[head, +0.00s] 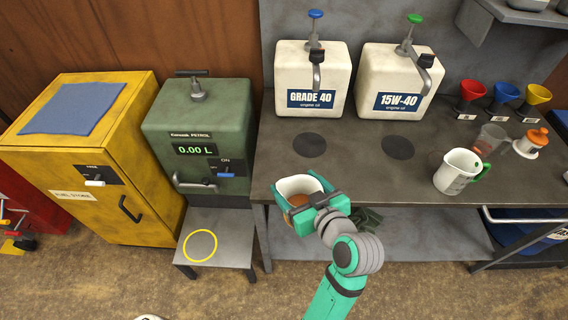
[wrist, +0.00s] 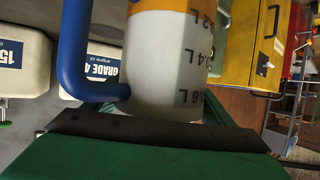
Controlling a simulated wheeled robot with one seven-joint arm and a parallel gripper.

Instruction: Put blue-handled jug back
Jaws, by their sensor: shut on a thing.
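The white blue-handled jug (head: 300,184) is held at the front edge of the bench, left of my arm. Brownish-orange contents show inside it. In the wrist view, the jug (wrist: 165,60) shows its blue handle (wrist: 75,50), litre marks and an orange band. My gripper (head: 318,204) is shut on the jug. In the head view the handle is hidden. Whether the jug's base touches the bench is hidden. A second white jug with a green handle (head: 457,172) stands on the bench at right.
The bench (head: 350,175) has dark round spots under the GRADE 40 (head: 311,75) and 15W-40 (head: 392,80) dispensers. Coloured funnels (head: 503,95), a clear cup (head: 489,139) and an orange-topped item (head: 532,143) are at right. A low stand with a yellow ring (head: 201,246) is empty.

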